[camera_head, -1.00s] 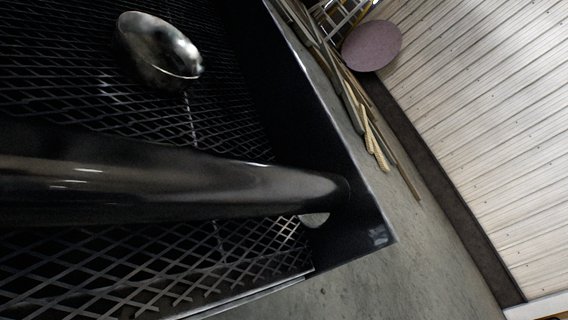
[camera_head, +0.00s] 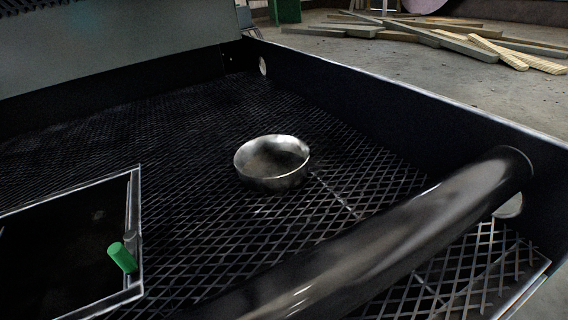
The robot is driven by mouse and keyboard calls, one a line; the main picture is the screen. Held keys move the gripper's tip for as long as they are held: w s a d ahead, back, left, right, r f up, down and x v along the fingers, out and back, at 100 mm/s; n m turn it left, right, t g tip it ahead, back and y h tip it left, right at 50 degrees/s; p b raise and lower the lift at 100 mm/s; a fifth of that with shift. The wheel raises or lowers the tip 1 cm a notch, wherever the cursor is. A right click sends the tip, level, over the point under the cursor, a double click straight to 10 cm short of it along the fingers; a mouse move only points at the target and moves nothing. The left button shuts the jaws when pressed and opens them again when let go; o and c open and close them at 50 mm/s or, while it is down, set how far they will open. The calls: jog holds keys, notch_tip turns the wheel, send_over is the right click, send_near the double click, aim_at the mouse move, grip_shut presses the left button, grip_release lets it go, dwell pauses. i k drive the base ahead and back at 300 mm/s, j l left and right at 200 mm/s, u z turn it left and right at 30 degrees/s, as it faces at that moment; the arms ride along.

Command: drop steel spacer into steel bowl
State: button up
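The steel bowl (camera_head: 272,178) stands upright on the black mesh floor near the middle of the view. Its inside looks dark, and I see no separate object in it. A small grey piece (camera_head: 131,243) is at the right rim of the framed opening, partly behind a green cylinder; I cannot tell whether it is the steel spacer. No other object that could be the spacer is clear. My gripper is not in view.
A thick black pipe (camera_head: 400,240) slants across the lower right towards a round hole in the wall. The green cylinder (camera_head: 122,257) is at the framed opening (camera_head: 134,200). Low black walls (camera_head: 400,95) edge the mesh. Planks (camera_head: 430,35) lie on the concrete outside.

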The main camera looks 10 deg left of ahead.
aim_at(273, 164)
jog(key=i+l+u, duration=0.35)
jog(key=i+l, duration=0.85)
